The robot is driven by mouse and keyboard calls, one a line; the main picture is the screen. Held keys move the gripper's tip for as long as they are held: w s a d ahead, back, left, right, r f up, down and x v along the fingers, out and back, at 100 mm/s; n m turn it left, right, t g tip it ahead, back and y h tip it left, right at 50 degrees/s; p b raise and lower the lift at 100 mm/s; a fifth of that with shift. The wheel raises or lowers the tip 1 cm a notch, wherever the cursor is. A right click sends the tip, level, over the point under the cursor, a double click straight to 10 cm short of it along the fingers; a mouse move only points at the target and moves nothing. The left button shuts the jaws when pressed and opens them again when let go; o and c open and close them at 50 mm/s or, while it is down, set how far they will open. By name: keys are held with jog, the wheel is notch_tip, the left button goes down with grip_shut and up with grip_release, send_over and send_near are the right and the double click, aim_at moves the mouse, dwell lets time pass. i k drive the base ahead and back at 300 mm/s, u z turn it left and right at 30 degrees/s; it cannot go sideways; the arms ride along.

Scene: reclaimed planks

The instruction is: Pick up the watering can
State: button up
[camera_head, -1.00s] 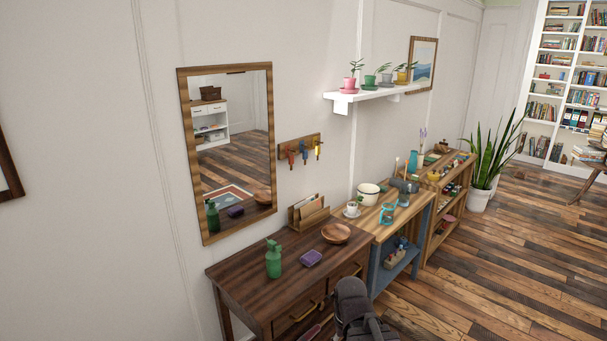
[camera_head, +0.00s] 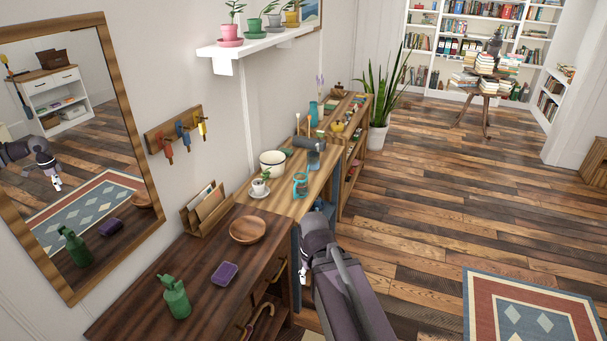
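I cannot pick out a watering can for certain. A dark grey rounded object (camera_head: 306,142) lies toward the back of the light wooden bench, too small to identify. A teal open-framed object (camera_head: 300,186) stands nearer on that bench, with a blue-grey cup-like vessel (camera_head: 314,160) behind it. A green spray-type bottle (camera_head: 175,297) stands on the dark table. My gripper (camera_head: 305,272) shows only as a small pale part below my arm's bend, in front of the furniture. Its fingers are mostly hidden, and nothing held is visible.
The dark table (camera_head: 140,300) also bears a purple block (camera_head: 224,273), a wooden bowl (camera_head: 247,230) and a letter holder (camera_head: 206,208). A white pot (camera_head: 272,161) and a cup (camera_head: 259,188) stand on the bench. Open floor (camera_head: 420,215) lies to the right, with a rug (camera_head: 480,310).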

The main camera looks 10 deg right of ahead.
aim_at(302, 183)
jog(key=z, duration=0.25)
jog(key=i, duration=1.1)
jog(key=z, duration=0.2)
